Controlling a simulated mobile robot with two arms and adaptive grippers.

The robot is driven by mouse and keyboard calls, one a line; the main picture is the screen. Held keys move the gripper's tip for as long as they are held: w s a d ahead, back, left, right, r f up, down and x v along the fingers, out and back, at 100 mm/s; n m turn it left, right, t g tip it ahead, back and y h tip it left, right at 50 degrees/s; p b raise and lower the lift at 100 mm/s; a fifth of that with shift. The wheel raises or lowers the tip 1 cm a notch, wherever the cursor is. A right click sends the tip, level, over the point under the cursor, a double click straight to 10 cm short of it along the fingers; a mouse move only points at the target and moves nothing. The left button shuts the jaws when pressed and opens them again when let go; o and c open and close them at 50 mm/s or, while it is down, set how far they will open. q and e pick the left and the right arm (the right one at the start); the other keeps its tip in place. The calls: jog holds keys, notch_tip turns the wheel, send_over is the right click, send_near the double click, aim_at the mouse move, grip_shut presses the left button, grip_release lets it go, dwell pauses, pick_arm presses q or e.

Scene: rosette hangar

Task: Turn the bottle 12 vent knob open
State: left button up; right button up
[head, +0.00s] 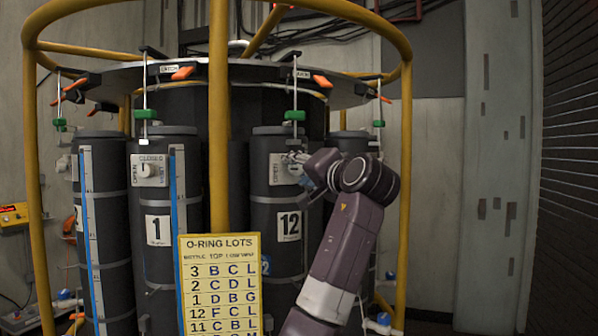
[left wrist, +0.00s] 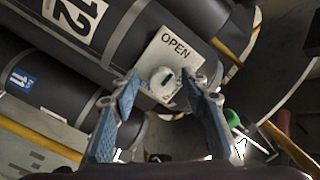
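Bottle 12 (head: 262,215) is a dark upright cylinder with a white "12" label (head: 289,225). Its vent plate (head: 279,173) reads OPEN along the left side; the rest is covered by my gripper. My left gripper (head: 297,160) is at this plate in the head view. In the left wrist view, the pale round vent knob (left wrist: 166,82) with a dark mark sits on the plate below the word OPEN. The blue fingers of the left gripper (left wrist: 164,88) stand apart on either side of the knob; whether they touch it is unclear. My right gripper is not in view.
Bottle 1 (head: 158,262) with its own vent knob (head: 147,171) stands to the left. A yellow post (head: 219,130) and frame ring (head: 405,200) enclose the bottles. A yellow O-ring lots sign (head: 220,285) hangs in front. Bottle 11 (left wrist: 40,85) shows beside bottle 12.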

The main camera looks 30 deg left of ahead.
pick_arm(q)
jog(key=shift+d+r, duration=0.1)
jog(key=shift+d, duration=0.05)
jog(key=v, duration=1.1)
jog(key=shift+s+d, duration=0.3)
